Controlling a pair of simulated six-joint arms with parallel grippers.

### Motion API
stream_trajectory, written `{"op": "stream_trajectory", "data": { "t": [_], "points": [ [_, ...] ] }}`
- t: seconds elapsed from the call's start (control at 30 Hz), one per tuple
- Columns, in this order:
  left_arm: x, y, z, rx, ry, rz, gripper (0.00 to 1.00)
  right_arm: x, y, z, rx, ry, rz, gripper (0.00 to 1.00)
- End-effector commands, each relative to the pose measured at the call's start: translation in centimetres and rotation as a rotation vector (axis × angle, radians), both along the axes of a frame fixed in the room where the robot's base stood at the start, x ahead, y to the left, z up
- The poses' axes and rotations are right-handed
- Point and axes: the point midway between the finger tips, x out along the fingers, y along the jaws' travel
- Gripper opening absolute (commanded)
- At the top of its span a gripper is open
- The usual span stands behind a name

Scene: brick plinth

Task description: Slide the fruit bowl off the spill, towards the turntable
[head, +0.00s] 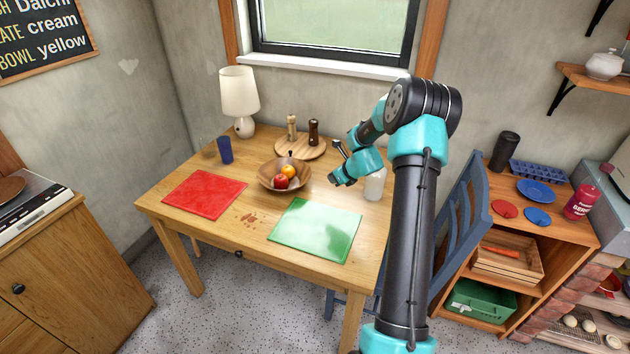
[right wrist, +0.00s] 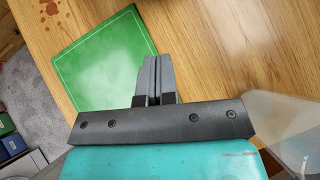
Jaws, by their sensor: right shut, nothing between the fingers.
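The wooden fruit bowl (head: 267,180) stands upright on the table, holding a red fruit (head: 281,182), an orange one (head: 288,171) and a dark one behind. The red-brown spill (head: 250,219) lies uncovered in front of the bowl and to its left, with bare wood between them. The spill also shows at the top left of the right wrist view (right wrist: 48,7). The turntable (head: 313,153) is a round wooden board just behind the bowl. My right gripper (head: 334,181) is shut and empty, right of the bowl and apart from it. Its closed fingers show in the right wrist view (right wrist: 150,72).
Two mills (head: 313,133) stand on the turntable. A red mat (head: 205,194) and a green mat (head: 315,230) lie near the front edge. A blue cup (head: 225,150) and lamp (head: 240,92) are at the left.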

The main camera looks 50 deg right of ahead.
Motion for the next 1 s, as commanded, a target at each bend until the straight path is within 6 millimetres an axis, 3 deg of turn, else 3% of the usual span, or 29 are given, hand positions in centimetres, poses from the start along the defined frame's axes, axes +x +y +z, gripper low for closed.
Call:
{"op": "stream_trajectory", "data": {
  "t": [0.27, 0.77, 1.0],
  "points": [
    [0.0, 0.0, 0.0, 0.000, 0.000, 0.000, 0.43, 1.5, 0.1, -1.6, 0.000, 0.001, 0.003, 0.00],
    [0.0, 0.0, 0.0, 0.000, 0.000, 0.000, 0.43, 7.2, 0.5, -7.3, -0.001, 0.001, 0.005, 0.00],
    [0.0, 0.0, 0.0, 0.000, 0.000, 0.000, 0.43, 10.4, 0.6, -7.1, -0.001, 0.000, 0.004, 0.00]
  ]
}}
